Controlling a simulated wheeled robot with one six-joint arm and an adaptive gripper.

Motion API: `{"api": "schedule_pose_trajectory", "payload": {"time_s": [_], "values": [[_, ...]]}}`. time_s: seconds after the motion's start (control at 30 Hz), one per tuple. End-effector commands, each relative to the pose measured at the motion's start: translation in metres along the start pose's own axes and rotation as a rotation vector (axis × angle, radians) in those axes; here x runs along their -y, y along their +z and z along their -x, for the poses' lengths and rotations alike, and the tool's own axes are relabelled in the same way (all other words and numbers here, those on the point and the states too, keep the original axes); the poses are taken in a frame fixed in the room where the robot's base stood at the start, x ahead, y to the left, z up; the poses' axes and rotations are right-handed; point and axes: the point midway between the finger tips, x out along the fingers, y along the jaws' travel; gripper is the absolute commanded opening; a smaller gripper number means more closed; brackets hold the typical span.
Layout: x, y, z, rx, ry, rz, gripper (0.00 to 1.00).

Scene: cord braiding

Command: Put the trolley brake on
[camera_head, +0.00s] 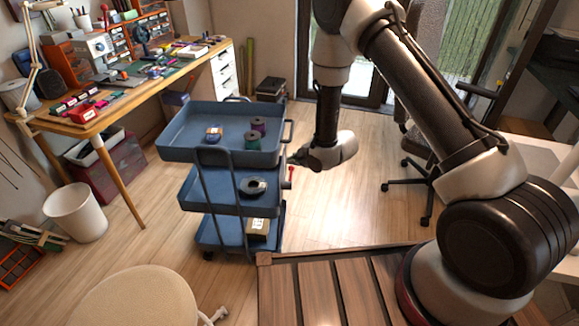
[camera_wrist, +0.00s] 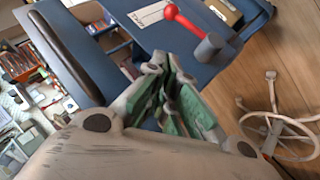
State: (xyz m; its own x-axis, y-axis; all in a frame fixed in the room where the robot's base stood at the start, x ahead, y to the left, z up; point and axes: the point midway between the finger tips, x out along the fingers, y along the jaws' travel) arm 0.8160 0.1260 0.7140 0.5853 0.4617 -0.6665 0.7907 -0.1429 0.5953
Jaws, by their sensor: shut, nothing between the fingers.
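The blue three-tier trolley (camera_head: 225,150) stands on the wooden floor in the middle of the head view. A small red lever (camera_head: 291,174) shows at its right side, level with the middle tier. In the wrist view the red lever (camera_wrist: 187,24) has a round red knob at its upper left and a grey pivot (camera_wrist: 208,47) at its lower right, beside a white label (camera_wrist: 148,14). My gripper (camera_head: 295,160) is close to the trolley's right side, by the lever. In the wrist view my gripper (camera_wrist: 164,72) is shut and empty, its tips below the lever and apart from it in the picture.
Spools (camera_head: 252,140) stand on the trolley's top tray. A cluttered workbench (camera_head: 115,100) is at the left, a white bin (camera_head: 75,211) below it. A round stool (camera_head: 135,298) is in front. An office chair (camera_head: 420,170) stands right of the clear floor.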

Motion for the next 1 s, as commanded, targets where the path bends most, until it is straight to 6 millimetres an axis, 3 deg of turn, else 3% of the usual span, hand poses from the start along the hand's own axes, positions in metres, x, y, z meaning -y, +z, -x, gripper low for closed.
{"api": "schedule_pose_trajectory", "payload": {"time_s": [0.2, 0.4, 0.6, 1.0], "values": [[0.001, 0.001, -0.049, 0.0, 0.0, 0.001, 0.0], [0.001, 0.015, -0.077, 0.002, -0.001, -0.001, 0.0], [0.0, 0.027, -0.089, 0.001, 0.001, -0.001, 0.0], [0.0, 0.029, -0.091, 0.0, -0.001, -0.001, 0.0]]}}
